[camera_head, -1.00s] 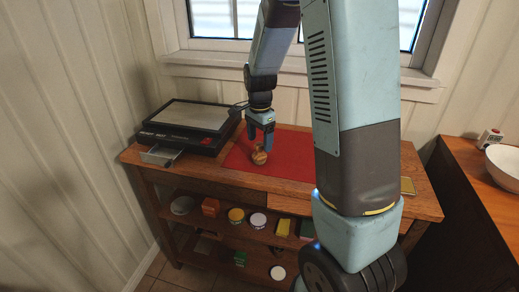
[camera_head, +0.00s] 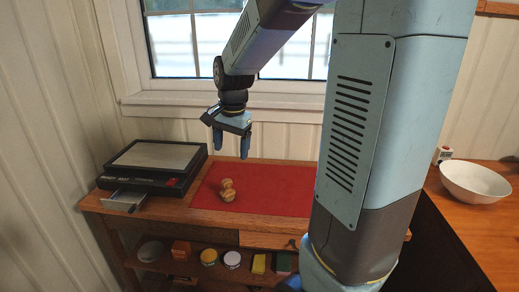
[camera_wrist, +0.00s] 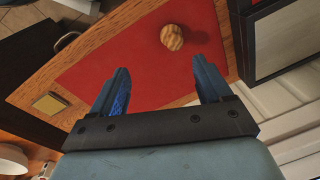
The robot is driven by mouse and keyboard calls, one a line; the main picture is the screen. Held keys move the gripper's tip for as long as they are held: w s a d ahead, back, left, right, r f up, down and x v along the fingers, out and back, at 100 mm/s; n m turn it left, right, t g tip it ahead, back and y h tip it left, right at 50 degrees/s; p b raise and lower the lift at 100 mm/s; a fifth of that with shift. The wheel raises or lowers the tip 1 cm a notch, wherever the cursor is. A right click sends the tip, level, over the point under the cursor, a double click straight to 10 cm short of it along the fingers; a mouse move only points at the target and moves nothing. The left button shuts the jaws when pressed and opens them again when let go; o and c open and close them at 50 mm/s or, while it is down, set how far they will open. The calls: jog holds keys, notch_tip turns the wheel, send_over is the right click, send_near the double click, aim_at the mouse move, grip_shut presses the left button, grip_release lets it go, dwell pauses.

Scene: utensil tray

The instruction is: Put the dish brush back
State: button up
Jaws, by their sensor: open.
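A small, rounded, striped wooden object (camera_head: 227,190), which looks like the dish brush, sits on the red mat (camera_head: 283,188). It has two round lumps, one above the other. In the wrist view it shows as a round brown shape (camera_wrist: 171,37) beyond the fingertips. My gripper (camera_head: 231,150) is open and empty, with blue fingers pointing down. It hangs above the mat, clear of the object. The wrist view also shows my gripper (camera_wrist: 160,72) with nothing between its fingers.
A black appliance (camera_head: 155,168) with a silver drawer (camera_head: 123,201) pulled out stands left of the mat. Shelves below hold several small items, including a yellow one (camera_head: 258,264). A white bowl (camera_head: 475,182) stands on the right counter. The mat's right part looks clear.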

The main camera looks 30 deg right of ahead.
jog(key=s+r+n+t, duration=0.2)
jog(key=s+r+n, duration=0.2)
jog(key=s, duration=0.5)
jog(key=s+r+n+t, duration=0.2)
jog(key=s+r+n, duration=0.2)
jog(key=s, duration=0.6)
jog(key=shift+a+n, duration=0.15)
jog(key=shift+n, duration=1.05)
jog(key=shift+s+r, duration=0.1)
